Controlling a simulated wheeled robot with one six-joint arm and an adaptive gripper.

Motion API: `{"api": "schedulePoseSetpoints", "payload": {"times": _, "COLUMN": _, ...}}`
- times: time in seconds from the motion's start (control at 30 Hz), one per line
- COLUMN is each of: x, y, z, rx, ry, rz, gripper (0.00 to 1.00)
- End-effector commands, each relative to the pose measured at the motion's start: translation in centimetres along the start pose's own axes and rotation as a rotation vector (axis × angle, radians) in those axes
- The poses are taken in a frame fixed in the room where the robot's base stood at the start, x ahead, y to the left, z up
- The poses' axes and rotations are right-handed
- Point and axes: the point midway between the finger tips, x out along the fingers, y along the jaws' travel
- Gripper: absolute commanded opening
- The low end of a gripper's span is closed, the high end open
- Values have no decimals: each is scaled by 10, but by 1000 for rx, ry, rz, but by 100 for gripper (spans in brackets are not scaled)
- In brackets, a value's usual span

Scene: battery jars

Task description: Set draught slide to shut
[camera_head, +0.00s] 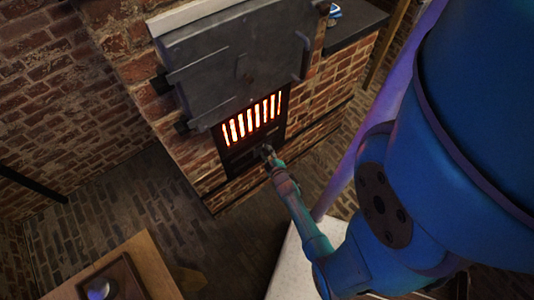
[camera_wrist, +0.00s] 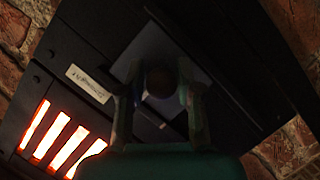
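The draught slide shows in the wrist view as a paler grey plate (camera_wrist: 128,68) with a round dark knob (camera_wrist: 160,80), on the dark furnace front. My gripper (camera_wrist: 159,92) has one finger on each side of the knob, with narrow gaps seeming to show between. I cannot tell whether the fingers touch it. In the head view my gripper (camera_head: 267,151) is at the furnace front, just below the glowing grate (camera_head: 252,120), and hides most of the slide there. A small pale label (camera_wrist: 88,83) with dark writing is left of the slide; I cannot read it surely.
The grey furnace door (camera_head: 225,55) is above the grate, with a handle bar at its right. Glowing grate slots (camera_wrist: 60,140) are close to my gripper at lower left in the wrist view. A wooden table (camera_head: 150,262) stands at lower left. The brick floor between is clear.

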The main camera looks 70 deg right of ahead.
Motion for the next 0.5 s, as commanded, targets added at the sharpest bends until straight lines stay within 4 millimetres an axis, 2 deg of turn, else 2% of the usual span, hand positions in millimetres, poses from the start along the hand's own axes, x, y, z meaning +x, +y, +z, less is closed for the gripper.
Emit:
{"api": "schedulePoseSetpoints", "payload": {"times": 0.03, "x": 1, "y": 2, "z": 0, "rx": 1, "ry": -1, "rz": 3, "gripper": 48}}
{"api": "schedulePoseSetpoints", "payload": {"times": 0.07, "x": 1, "y": 2, "z": 0, "rx": 1, "ry": 0, "rz": 3, "gripper": 56}}
{"api": "schedulePoseSetpoints", "payload": {"times": 0.1, "x": 1, "y": 2, "z": 0, "rx": 1, "ry": 0, "rz": 3, "gripper": 57}}
{"api": "schedulePoseSetpoints", "payload": {"times": 0.37, "x": 0, "y": 1, "z": 0, "rx": 0, "ry": 2, "rz": 2, "gripper": 57}}
{"api": "schedulePoseSetpoints", "payload": {"times": 0.5, "x": -7, "y": 0, "z": 0, "rx": -1, "ry": 1, "rz": 1, "gripper": 57}}
